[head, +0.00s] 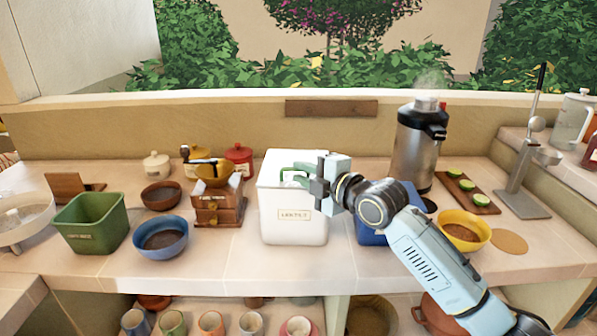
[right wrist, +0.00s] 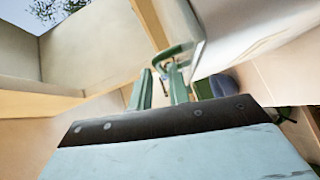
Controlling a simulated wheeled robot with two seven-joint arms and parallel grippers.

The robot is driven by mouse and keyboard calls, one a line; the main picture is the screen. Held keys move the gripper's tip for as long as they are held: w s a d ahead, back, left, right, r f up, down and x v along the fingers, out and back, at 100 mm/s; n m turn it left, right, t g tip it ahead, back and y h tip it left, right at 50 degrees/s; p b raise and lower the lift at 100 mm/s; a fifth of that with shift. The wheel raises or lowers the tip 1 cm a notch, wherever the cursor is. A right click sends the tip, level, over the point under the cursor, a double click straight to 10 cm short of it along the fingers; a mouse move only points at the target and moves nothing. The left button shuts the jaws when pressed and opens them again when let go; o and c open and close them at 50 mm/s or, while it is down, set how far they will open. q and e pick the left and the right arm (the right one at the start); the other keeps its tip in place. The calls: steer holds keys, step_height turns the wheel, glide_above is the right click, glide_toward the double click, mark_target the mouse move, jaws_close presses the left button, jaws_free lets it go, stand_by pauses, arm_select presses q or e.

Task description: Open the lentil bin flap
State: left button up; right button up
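The white bin (head: 293,226) stands on the counter near the middle of the head view. Its front label (head: 295,214) is small, and I read it only roughly as lentils. Green parts show at its top, partly behind my right gripper (head: 300,174). In the right wrist view, the two green fingers of my right gripper (right wrist: 160,76) stand apart. A curved green piece (right wrist: 176,50), seemingly a handle, is at their tips, beside the pale bin wall (right wrist: 228,28). I cannot tell whether they touch it. The flap looks closed, though the arm hides part of it. My left gripper is out of view.
A blue bin (head: 370,236) stands right of the white one, partly behind my arm. A wooden grinder (head: 218,208) and blue bowl (head: 160,240) are left. A steel urn (head: 414,150) and yellow bowl (head: 462,236) are right.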

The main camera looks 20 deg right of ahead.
steer(key=shift+x, duration=0.9)
jaws_close()
